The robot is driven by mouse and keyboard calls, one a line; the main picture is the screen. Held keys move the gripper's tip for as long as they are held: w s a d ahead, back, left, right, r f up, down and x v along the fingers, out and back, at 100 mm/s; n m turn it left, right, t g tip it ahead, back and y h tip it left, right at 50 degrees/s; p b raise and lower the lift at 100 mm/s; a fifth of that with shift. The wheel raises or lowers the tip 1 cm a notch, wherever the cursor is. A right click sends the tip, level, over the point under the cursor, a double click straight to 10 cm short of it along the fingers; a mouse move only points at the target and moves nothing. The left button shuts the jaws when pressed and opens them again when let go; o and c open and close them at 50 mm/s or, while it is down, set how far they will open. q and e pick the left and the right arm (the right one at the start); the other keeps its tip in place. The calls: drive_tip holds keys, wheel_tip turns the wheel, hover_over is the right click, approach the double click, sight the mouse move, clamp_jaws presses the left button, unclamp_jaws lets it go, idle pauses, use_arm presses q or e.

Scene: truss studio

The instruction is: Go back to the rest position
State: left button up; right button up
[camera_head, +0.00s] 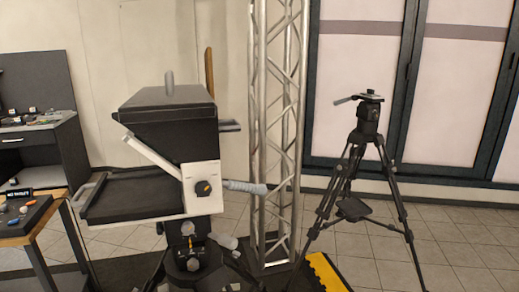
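Neither of my grippers shows in the head view, and I see no arm of mine. The view looks out over a studio with a truss and tripods.
A large black hooded device (168,105) with a white knobbed panel and jutting grey handles stands close in front. A metal truss (290,150) rises behind it. A black tripod (367,150) stands right. A wooden table (56,212) is at left. Tiled floor (465,250) is clear at right.

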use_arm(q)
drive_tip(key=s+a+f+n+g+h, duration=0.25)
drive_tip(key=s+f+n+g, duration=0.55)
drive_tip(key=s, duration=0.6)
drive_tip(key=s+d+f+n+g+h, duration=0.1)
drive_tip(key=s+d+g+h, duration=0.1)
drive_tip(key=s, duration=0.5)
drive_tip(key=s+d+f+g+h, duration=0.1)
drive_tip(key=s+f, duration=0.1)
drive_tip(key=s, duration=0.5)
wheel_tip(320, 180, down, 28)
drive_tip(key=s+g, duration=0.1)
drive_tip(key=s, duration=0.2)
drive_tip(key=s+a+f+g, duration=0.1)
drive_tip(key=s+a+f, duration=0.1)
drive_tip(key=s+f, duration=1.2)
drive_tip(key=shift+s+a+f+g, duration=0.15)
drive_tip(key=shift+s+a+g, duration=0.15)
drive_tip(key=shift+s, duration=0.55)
